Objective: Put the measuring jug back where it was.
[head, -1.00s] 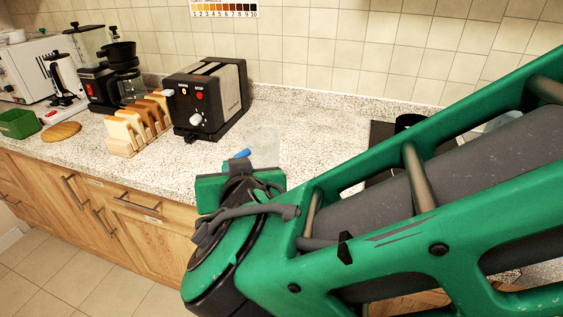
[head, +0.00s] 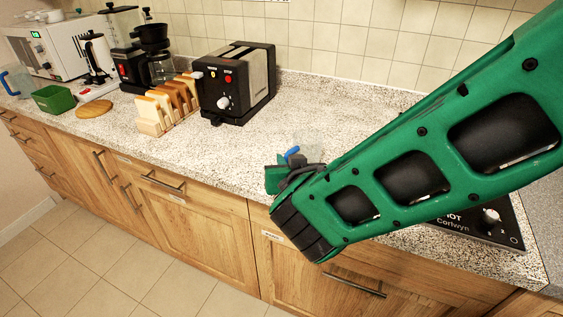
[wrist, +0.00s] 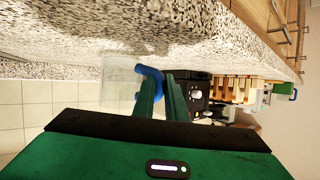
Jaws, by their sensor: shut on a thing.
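My gripper (head: 288,168) is shut on the blue handle of a clear measuring jug (head: 312,153), over the front part of the counter, right of and nearer than the toaster. In the wrist view my gripper's fingers (wrist: 162,88) close on the blue handle, and the clear body of the jug (wrist: 117,84) shows to their left. Whether the jug touches the counter I cannot tell. A second clear vessel with a blue handle (head: 17,82) stands at the far left end of the counter.
A black hob (head: 485,222) lies right. Speckled counter (head: 330,105) behind the jug is clear.

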